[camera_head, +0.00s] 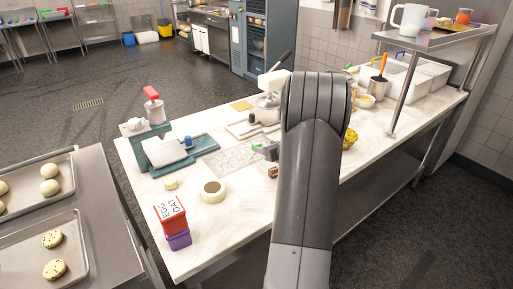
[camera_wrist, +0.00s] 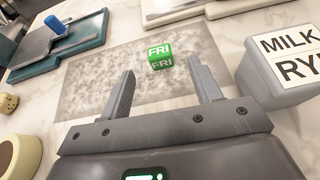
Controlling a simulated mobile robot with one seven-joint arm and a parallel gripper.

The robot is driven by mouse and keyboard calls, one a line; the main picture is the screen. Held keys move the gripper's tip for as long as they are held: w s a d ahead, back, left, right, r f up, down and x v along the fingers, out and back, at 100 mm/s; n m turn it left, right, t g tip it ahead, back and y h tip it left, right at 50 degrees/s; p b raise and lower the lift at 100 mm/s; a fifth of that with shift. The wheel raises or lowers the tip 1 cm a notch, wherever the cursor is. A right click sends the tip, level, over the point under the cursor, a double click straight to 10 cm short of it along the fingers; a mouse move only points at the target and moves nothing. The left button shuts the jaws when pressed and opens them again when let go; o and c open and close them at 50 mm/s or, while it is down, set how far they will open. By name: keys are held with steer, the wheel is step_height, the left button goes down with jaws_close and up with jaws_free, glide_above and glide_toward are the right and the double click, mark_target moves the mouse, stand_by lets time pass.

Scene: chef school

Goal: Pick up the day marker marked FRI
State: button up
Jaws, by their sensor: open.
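The FRI day marker is a small green cube (camera_wrist: 159,56) with white letters on its faces. In the wrist view it sits on a grey speckled mat (camera_wrist: 85,88) on the pale counter. My gripper (camera_wrist: 160,76) is open and empty, with its two fingers apart. The marker shows between and beyond the fingertips, apart from both of them. In the head view my arm covers much of this part of the counter, and only a small green patch shows beside it.
A grey block lettered MILK and RYE (camera_wrist: 283,72) stands close to the right finger. A teal board (camera_wrist: 62,47) lies at the left and a white board (camera_wrist: 190,8) behind the mat. A red and purple EGG OAT block (camera_head: 172,222) and a round tape-like ring (camera_head: 213,197) stand nearer the counter's front.

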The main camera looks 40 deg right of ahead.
mark_target(257, 144)
steer(key=x, duration=0.8)
steer(key=shift+a, duration=0.1)
steer(key=c, duration=1.1)
